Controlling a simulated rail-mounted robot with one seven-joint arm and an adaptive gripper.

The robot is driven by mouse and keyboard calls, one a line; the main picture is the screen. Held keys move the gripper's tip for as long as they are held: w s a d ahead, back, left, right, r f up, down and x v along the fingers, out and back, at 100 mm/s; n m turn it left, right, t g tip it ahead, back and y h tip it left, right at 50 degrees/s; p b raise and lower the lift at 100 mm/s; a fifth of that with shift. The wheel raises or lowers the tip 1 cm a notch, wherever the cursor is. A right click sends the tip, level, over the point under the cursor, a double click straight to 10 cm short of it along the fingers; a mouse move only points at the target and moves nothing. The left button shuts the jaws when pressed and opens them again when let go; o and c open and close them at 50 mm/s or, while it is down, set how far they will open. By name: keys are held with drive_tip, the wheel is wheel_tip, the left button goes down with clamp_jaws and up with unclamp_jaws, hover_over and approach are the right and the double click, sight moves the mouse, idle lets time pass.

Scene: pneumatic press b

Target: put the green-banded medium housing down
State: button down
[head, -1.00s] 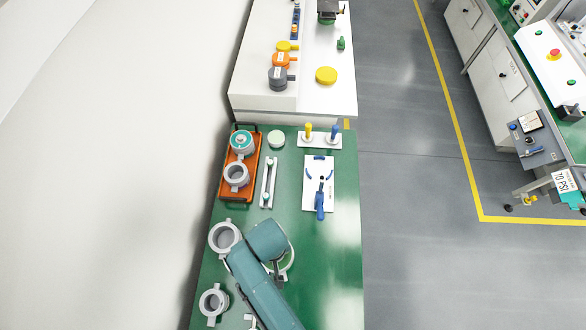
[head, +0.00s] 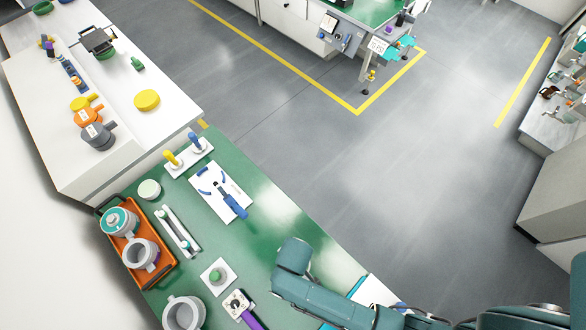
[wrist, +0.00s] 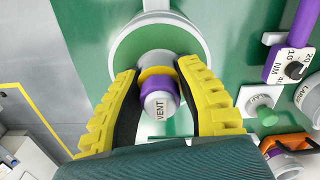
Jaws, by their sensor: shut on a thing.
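In the wrist view, the green-banded medium housing (wrist: 201,42) is the large round pale body with green inside its rim. My gripper (wrist: 160,72) has its yellow ribbed fingers closed around the grey stub on the housing's near side. A purple fitting marked VENT (wrist: 158,104), with a yellow ring behind it, sits between the fingers in line with the stub. Whether the housing touches the green bench cannot be told. In the head view my teal arm hides the gripper and the held housing.
On the green bench (head: 262,214) are a large grey housing (head: 184,314), a purple-handled torque wrench (head: 250,319), a green knob on a white plate (head: 217,276) and an orange tray (head: 167,265) with two housings. A blue-handled tool (head: 232,202) lies farther back. Bare bench shows right of it.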

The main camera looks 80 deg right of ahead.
drive_tip(key=shift+w+f, duration=0.1)
drive_tip(key=shift+f, duration=1.95)
drive_tip(key=c, duration=0.8)
unclamp_jaws()
drive_tip(key=shift+f, duration=0.15)
wheel_tip(320, 180, up, 12)
drive_tip(key=shift+r+p, duration=0.15)
drive_tip(key=shift+p, duration=0.3)
